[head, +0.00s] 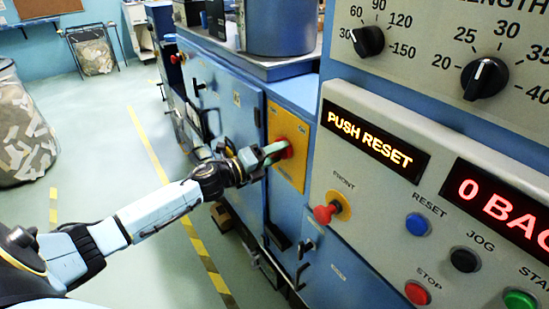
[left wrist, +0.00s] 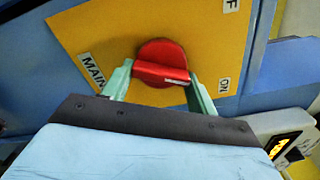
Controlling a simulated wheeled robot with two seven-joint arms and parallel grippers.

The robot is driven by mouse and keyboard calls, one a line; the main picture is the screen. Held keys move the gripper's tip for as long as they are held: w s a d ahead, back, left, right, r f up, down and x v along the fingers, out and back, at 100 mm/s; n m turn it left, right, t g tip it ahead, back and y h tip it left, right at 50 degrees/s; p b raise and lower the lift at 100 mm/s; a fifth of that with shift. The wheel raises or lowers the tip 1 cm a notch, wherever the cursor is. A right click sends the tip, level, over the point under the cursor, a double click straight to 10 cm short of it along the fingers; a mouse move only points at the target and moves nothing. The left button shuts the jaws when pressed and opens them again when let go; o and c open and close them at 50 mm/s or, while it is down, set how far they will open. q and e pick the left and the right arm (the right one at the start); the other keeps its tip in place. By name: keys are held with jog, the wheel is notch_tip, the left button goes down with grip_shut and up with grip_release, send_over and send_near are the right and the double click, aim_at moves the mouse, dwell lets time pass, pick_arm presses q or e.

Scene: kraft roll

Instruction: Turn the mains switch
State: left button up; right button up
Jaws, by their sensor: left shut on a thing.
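The mains switch is a round red knob with a raised bar handle. It shows in the left wrist view (left wrist: 162,55) on a yellow plate (left wrist: 100,30) marked MAIN. In the head view the yellow plate (head: 291,122) is on the blue machine's side, with the red switch partly hidden by my gripper. My left gripper (head: 274,153) is shut on the switch, its green fingers at the two ends of the bar, as the left wrist view (left wrist: 160,88) shows. The bar's right end, with a white mark, points roughly toward the ON label (left wrist: 223,86). My right gripper is out of view.
The control panel stands at right, with a PUSH RESET display (head: 375,141), a red knob (head: 326,213) marked FRONT, a blue reset button (head: 417,224) and dials. A bag of paper scraps (head: 22,130) stands at left. The floor (head: 110,200) between is clear.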

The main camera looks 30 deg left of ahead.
pick_arm(q)
jog(key=shift+f+m+b, duration=0.1)
jog(key=shift+m+b, duration=0.65)
jog(key=shift+m, duration=0.95)
jog(key=shift+a+m, duration=0.1)
jog(key=shift+m, duration=0.2)
jog(key=o, duration=1)
jog(key=b+v, duration=0.1)
jog(key=v, duration=1.2)
jog(key=shift+s, duration=0.2)
jog(key=shift+a+f, duration=0.1)
jog(key=shift+a, duration=0.05)
